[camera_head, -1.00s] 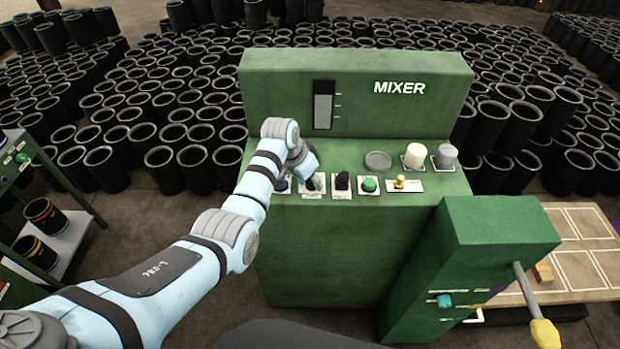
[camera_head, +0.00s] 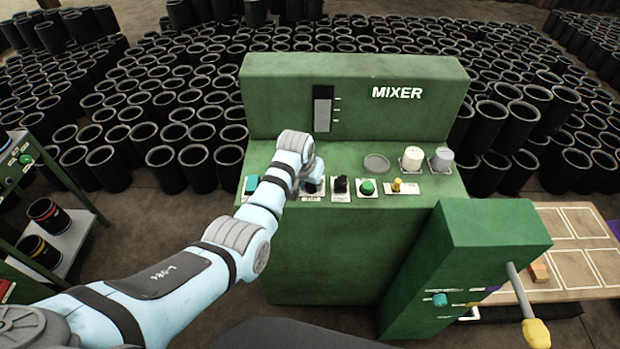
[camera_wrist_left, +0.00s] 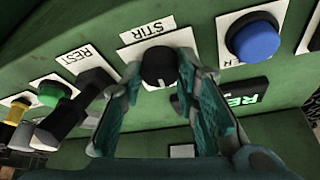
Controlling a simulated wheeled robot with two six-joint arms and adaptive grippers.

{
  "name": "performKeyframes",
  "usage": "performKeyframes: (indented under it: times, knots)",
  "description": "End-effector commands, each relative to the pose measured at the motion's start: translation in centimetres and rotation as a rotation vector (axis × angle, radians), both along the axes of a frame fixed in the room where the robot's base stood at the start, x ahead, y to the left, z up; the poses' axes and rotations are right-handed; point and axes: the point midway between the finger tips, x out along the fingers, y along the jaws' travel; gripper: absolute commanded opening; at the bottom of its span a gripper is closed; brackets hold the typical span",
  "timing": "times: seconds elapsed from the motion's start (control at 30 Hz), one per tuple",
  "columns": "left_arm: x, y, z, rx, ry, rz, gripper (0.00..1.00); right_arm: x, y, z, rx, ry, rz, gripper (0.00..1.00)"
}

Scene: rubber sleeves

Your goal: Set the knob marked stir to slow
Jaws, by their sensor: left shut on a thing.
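The stir knob (camera_wrist_left: 158,66) is round and black with a white pointer line. Its white plate reads STIR in the left wrist view; the rest of the plate's marks are too hidden to read. The pointer line shows on the knob's lower side in that view. My left gripper (camera_wrist_left: 160,76) has its teal-padded fingers on either side of the knob and is shut on it. In the head view my left wrist and hand (camera_head: 303,170) reach over the green mixer (camera_head: 290,85) and mostly cover this knob. My right gripper is not in view.
Beside it are a black lever knob (camera_head: 341,186) on a plate marked REST, a green button (camera_head: 367,187), a yellow switch (camera_head: 397,185) and a blue button (camera_wrist_left: 254,38). A green cabinet (camera_head: 480,230) with a yellow-tipped lever (camera_head: 536,333) stands at front right.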

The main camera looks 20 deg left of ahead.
Motion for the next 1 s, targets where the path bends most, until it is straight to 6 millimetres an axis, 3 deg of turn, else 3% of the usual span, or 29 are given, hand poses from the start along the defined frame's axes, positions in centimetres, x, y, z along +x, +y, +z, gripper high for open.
performKeyframes:
  times: [0.6,1.0]
  knots:
    - [0.2,-0.3,-0.1,0.001,-0.005,0.525,0.00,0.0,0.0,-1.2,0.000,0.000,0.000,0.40]
    - [0.3,-0.3,0.0,0.002,-0.006,0.668,0.00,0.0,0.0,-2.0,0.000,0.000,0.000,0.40]
